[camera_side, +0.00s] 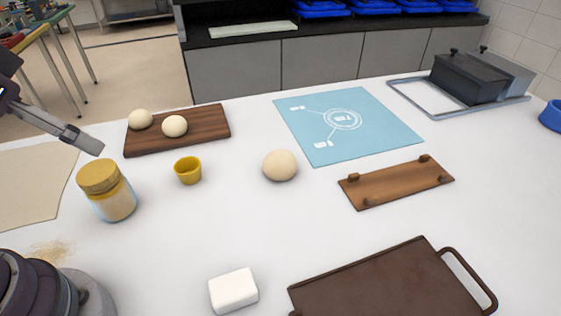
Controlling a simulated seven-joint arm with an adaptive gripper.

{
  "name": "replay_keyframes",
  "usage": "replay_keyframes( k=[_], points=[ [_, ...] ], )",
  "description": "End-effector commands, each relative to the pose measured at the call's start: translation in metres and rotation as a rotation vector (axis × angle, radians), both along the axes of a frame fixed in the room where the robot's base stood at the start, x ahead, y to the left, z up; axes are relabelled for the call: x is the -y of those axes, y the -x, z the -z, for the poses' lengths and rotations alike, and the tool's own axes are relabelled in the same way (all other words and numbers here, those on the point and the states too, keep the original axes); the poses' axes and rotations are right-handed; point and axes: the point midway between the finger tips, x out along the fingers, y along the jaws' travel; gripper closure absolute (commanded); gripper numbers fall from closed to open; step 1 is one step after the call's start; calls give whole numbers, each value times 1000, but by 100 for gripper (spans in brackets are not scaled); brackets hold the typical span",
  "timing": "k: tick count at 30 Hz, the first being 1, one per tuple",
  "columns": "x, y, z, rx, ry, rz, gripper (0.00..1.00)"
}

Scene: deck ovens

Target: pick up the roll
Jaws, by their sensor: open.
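Two small pale round rolls sit on a dark wooden board (205,130) at the left back, one roll at its left (140,120) and one nearer its middle (174,126). A larger pale round dough ball (280,166) sits alone on the white table, right of the yellow cup. Which of these is the task's roll I cannot tell. My gripper (88,144) enters from the left edge, only partly in view, above the table and left of the board. It is open, apart from the rolls, and nothing shows in it.
A jar with a yellow lid (107,190) stands below my gripper in the picture, beside a yellow cup (188,171). A white block (233,291), brown tray (385,285), wooden plank (395,184), blue mat (345,125) and dark tin (468,78) lie around.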

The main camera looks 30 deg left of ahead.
Motion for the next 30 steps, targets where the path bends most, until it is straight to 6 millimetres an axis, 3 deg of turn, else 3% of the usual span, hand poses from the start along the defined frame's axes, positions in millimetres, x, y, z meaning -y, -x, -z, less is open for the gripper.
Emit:
replay_keyframes(
  k=[5, 13, 16, 19, 23, 27, 30],
  points=[
    [0, 0, 0, 0, 0, 0, 0],
    [0, 0, 0, 0, 0, 0, 0],
    [2, -10, -2, -1, -5, 18, 0],
    [10, -42, -3, 0, -16, 74, 0],
    [33, -104, 10, 19, -24, 183, 0],
    [64, -161, 48, 43, -15, 289, 0],
    [84, -188, 80, 58, -2, 344, 0]
  ],
)
